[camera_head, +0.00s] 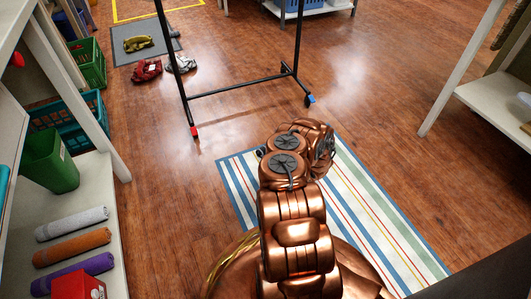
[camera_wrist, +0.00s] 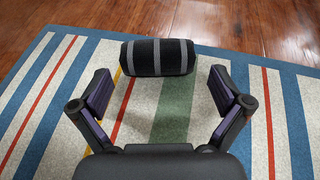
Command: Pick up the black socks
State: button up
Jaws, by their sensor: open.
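The black socks (camera_wrist: 158,57) show in the wrist view as a rolled black bundle with grey stripes, lying on the striped rug (camera_wrist: 57,125). My gripper (camera_wrist: 162,88) is open and empty, with one finger at the left and one at the right. The socks lie ahead of the fingertips, roughly centred between them, and no contact shows. In the head view my copper-coloured arm reaches over the rug (camera_head: 375,218). The socks and the fingers are hidden there behind the arm.
A black wheeled rack (camera_head: 240,88) stands beyond the rug. At left, a white shelf (camera_head: 118,165) holds rolled towels (camera_head: 72,248) and a green bin (camera_head: 50,162). A red item (camera_head: 146,70) lies by a grey mat (camera_head: 155,52). Wood floor is clear left of the rug.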

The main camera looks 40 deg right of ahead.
aim_at(264, 148)
jog(key=b+x, duration=0.3)
jog(key=x, duration=0.2)
jog(key=shift+w+a+f, duration=0.1)
jog(key=shift+w+f, duration=0.05)
jog(key=shift+f, duration=0.1)
jog(key=shift+w, duration=0.4)
jog(key=shift+c, duration=0.2)
jog(key=c, duration=0.9)
